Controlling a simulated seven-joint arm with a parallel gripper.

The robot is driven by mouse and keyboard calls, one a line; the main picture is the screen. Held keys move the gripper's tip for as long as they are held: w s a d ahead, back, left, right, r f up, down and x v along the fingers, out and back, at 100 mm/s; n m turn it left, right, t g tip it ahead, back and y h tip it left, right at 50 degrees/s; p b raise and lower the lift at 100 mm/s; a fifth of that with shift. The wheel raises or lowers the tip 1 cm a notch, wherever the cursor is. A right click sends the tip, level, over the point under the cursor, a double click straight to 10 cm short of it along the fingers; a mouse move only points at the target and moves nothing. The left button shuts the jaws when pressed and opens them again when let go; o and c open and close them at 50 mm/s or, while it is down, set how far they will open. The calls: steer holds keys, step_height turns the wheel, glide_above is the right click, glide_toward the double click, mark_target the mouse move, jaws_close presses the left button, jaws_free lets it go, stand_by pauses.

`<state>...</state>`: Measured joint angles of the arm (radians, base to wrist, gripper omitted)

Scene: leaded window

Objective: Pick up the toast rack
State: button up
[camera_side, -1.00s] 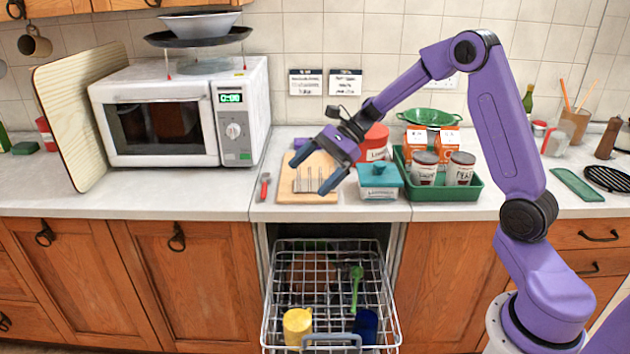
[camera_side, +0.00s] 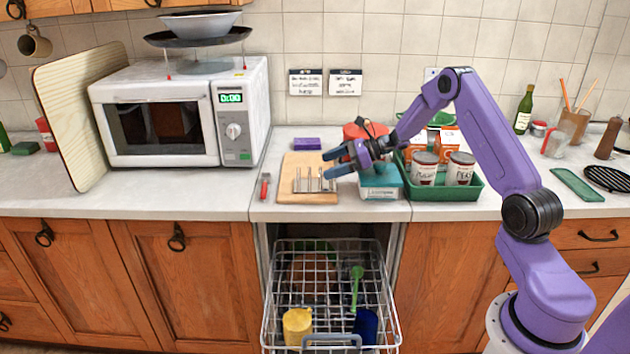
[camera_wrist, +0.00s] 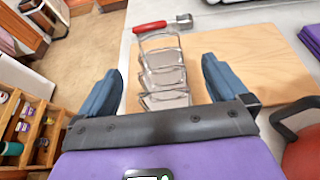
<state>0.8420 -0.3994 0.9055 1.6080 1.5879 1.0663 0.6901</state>
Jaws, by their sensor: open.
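The toast rack (camera_side: 312,184) is a small silver wire rack standing on a wooden board (camera_side: 295,165) on the counter. In the wrist view the toast rack (camera_wrist: 163,72) lies ahead of and between my two blue fingers, over the near edge of the board (camera_wrist: 240,60). My gripper (camera_side: 327,164) is open, just right of the rack in the side view, with its fingers pointing left. In the wrist view my gripper (camera_wrist: 158,80) shows nothing held. I cannot tell whether a finger touches the rack.
A red-handled tool (camera_side: 265,186) lies left of the board. A teal box (camera_side: 381,182) and a green tray (camera_side: 480,185) with jars stand to the right. A purple block (camera_side: 306,144) lies behind the board. An open dishwasher rack (camera_side: 280,300) is below the counter.

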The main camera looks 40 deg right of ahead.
mark_target(316, 185)
steer(key=shift+x, duration=2.55)
steer(key=c, duration=1.3)
